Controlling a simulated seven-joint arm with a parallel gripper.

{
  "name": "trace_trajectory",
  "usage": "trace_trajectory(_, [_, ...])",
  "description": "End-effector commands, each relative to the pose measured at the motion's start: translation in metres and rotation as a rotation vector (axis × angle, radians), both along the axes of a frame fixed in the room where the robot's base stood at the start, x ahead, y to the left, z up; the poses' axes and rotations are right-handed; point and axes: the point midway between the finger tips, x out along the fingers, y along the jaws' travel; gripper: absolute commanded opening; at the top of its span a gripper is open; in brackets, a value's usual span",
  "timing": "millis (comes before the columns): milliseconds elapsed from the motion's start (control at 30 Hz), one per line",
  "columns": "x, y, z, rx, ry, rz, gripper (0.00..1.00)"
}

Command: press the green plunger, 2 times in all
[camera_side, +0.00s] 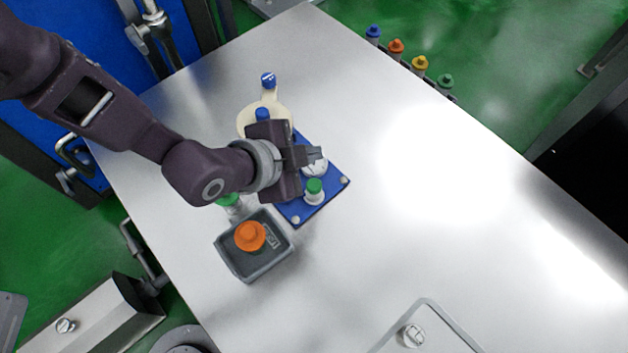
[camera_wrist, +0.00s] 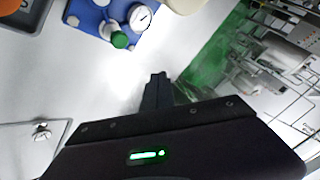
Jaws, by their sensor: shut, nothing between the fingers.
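The green plunger (camera_side: 314,188) has a green cap on a white body and stands on a blue plate (camera_side: 334,183). In the wrist view the green plunger (camera_wrist: 120,40) lies up and left of my fingertips. My gripper (camera_side: 316,154) is shut and empty. In the side view its fingers show just above the plunger in the picture, over a white round dial (camera_side: 318,168) on the same plate. In the wrist view my gripper (camera_wrist: 158,77) is apart from the plunger. My arm hides part of the blue plate in the side view.
A grey box with an orange button (camera_side: 250,236) stands left of the plate. Another green-topped piece (camera_side: 228,199) is partly hidden by my arm. A cream container (camera_side: 250,112) and a blue-capped piece (camera_side: 268,80) stand behind. The table's right side is clear.

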Motion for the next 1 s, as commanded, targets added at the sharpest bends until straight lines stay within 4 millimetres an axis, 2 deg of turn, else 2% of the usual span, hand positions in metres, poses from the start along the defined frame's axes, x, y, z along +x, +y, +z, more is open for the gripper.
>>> trace_trajectory(600, [0.0,0.0,-0.078,0.001,0.001,0.0,0.0])
trace_trajectory(800, [0.0,0.0,-0.087,0.001,0.0,0.001,0.0])
trace_trajectory(1000, [0.0,0.0,-0.087,0.0,0.0,0.0,0.0])
